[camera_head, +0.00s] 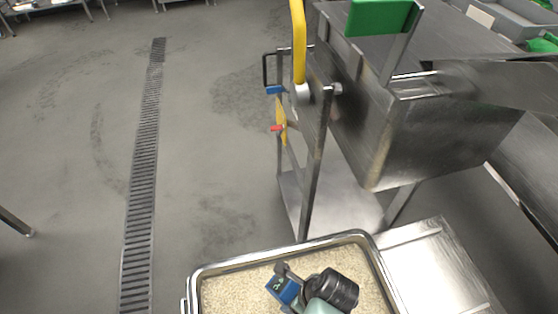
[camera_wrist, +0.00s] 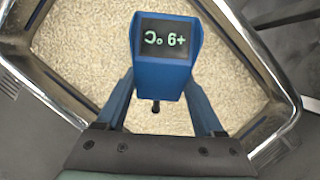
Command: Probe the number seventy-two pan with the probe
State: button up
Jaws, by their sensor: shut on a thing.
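A steel-rimmed pan (camera_head: 219,266) full of pale rice is at the bottom of the head view. Its rim (camera_wrist: 262,70) and rice also fill much of the wrist view. I can make out no pan number. My gripper (camera_head: 291,286) is over the rice, shut on the blue probe (camera_head: 281,292). In the wrist view the probe (camera_wrist: 144,78) is between the fingers of my gripper (camera_wrist: 158,97), its dark display showing an upside-down °C reading. A short dark stub shows below its body. I cannot tell whether its tip touches the rice.
A bare steel surface (camera_head: 437,268) lies right of the pan. Behind it stands a steel cart (camera_head: 322,150) with a yellow handle (camera_head: 298,40), beside a large steel box (camera_head: 430,130). The grey floor with a drain grate (camera_head: 143,170) is open at left.

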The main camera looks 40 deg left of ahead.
jog(key=shift+r+p, duration=3.75)
jog(key=shift+p, duration=0.15)
jog(key=shift+f, duration=0.1)
